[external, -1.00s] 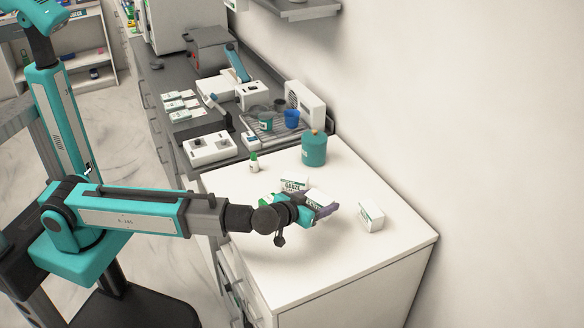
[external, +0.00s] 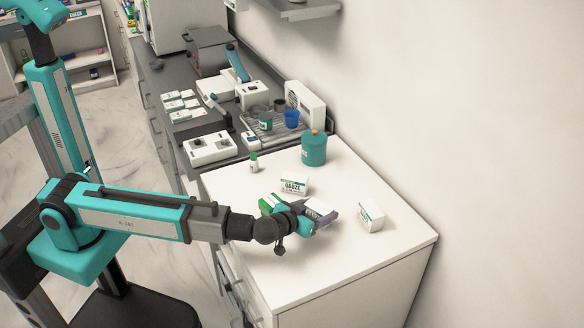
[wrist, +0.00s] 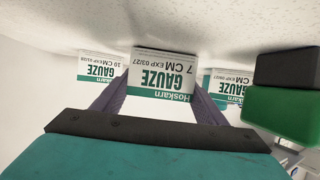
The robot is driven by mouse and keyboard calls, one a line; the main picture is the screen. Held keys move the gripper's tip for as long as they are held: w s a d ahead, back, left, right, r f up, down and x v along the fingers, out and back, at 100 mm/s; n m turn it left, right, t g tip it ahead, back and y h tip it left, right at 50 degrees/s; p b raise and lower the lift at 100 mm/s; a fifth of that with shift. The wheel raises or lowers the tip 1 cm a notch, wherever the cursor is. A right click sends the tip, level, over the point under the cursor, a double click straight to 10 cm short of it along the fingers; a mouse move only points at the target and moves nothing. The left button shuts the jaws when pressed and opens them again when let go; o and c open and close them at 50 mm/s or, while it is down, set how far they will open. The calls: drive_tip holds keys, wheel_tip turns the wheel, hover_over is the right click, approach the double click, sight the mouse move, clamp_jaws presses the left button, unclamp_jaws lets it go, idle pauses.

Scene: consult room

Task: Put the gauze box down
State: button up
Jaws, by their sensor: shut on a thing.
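My gripper (external: 322,216) is shut on a white and green gauze box (external: 318,206) over the white counter top. In the wrist view, upside down, the held gauze box (wrist: 162,76) reads 7 CM and sits between the two purple-grey fingers (wrist: 160,100). Its lower edge is close to the counter surface; I cannot tell whether it touches. A second gauze box (external: 294,185) stands just behind my gripper, and a third box (external: 371,216) stands to the right. The wrist view shows a 10 CM box (wrist: 98,68) and another gauze box (wrist: 228,84).
A green and black object (wrist: 285,105) lies close beside my gripper. A small white bottle with a green cap (external: 253,163) and a teal bottle (external: 314,149) stand farther back on the white counter (external: 330,265).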

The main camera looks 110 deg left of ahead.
drive_tip(key=shift+f, duration=0.1)
drive_tip(key=o, duration=1.1)
drive_tip(key=shift+c, duration=0.2)
drive_tip(key=shift+r, duration=0.25)
drive_tip(key=b+v, duration=0.2)
drive_tip(key=v, duration=1)
drive_tip(key=shift+w, duration=0.1)
